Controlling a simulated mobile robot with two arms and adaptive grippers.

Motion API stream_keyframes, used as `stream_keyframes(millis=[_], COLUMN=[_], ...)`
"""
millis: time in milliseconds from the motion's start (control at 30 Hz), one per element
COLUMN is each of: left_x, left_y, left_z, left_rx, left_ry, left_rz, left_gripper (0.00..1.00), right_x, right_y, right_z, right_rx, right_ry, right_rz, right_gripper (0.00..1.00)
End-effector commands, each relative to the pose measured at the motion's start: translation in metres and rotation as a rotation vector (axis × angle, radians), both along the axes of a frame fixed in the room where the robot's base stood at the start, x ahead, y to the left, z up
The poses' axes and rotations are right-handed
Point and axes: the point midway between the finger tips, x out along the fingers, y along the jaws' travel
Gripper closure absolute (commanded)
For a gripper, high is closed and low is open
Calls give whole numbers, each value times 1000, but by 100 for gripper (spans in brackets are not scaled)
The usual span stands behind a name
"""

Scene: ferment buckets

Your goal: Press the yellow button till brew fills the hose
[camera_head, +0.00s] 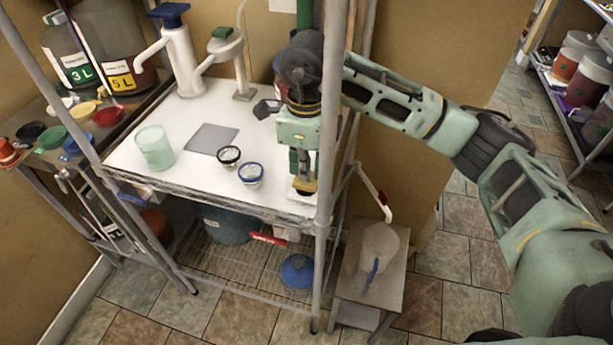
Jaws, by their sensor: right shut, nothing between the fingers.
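My right gripper (302,176) points straight down at the right end of the white shelf top, behind the front post. It is shut with nothing in it. Its fingertips are at a small yellow piece (306,186), likely the yellow button, and mostly cover it. I cannot tell whether it is pressed down. A thin pale hose (368,177) comes out to the right of the post and slopes down, with a red stretch near its lower end. A translucent jug (380,243) stands below it on a small stool. My left gripper is not in view.
Metal posts (325,200) frame the white shelf (190,170). On it are a pale green cup (155,147), a grey mat (213,139), two small round jars (250,174) and a white pump bottle (181,55). A side table with large jugs (121,72) stands left.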

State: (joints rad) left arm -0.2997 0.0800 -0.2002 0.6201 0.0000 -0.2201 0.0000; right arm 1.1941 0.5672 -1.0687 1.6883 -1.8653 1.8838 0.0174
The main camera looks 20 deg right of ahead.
Motion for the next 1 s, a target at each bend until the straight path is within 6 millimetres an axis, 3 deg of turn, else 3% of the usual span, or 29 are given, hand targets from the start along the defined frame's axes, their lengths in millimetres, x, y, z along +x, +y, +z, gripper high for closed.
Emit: stream_keyframes(millis=[333, 533, 1000], left_x=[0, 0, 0], left_y=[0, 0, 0], left_z=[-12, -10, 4], left_rx=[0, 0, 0], left_ry=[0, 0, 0], left_rz=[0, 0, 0], left_gripper=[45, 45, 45], right_x=[0, 0, 0], right_y=[0, 0, 0], right_z=[-15, -12, 19], right_rx=[-1, -1, -2], right_ry=[2, 2, 1], right_rz=[0, 0, 0], right_gripper=[100, 100, 100])
